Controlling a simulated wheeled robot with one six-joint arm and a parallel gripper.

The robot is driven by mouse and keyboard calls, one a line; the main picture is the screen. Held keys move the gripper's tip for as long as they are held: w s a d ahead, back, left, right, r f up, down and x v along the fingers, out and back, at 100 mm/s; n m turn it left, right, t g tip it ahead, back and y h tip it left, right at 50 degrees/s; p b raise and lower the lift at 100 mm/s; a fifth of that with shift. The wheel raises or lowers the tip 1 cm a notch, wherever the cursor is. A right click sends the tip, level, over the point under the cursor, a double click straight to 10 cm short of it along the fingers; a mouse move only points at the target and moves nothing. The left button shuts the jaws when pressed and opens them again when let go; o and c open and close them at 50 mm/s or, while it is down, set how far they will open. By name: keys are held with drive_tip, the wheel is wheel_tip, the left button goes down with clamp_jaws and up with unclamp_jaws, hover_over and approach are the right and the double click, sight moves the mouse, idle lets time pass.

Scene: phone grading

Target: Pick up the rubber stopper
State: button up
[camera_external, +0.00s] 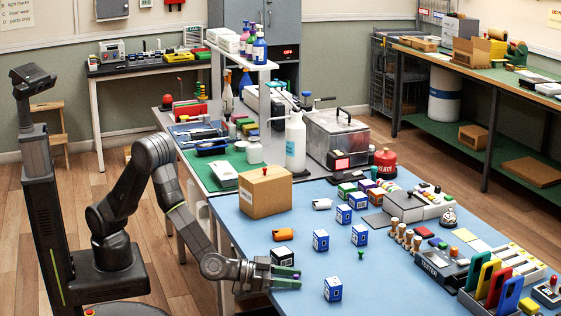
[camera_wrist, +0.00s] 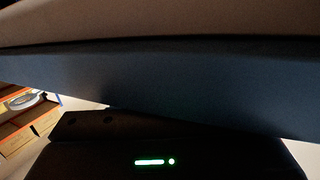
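My gripper (camera_external: 291,278) is low over the near left part of the blue table (camera_external: 245,235) in the external view. A small purple spot shows at its fingertips; I cannot tell whether it is held or what it is. The gap between the fingers is too small to judge. I cannot pick out the rubber stopper for certain. A small green peg-like piece (camera_external: 361,255) stands on the table to the right of my gripper. The wrist view is mostly dark, and neither fingertips nor stopper can be made out there.
Small blue-and-white boxes stand around my gripper, one (camera_external: 333,288) to its right and another (camera_external: 321,240) behind. An orange item (camera_external: 283,234) lies behind it. A cardboard box (camera_external: 265,192) stands farther back. Colored phones (camera_external: 495,283) in a rack and wooden-handled pieces (camera_external: 405,237) are at right.

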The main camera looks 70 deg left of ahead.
drive_tip(key=shift+c, duration=0.5)
clamp_jaws()
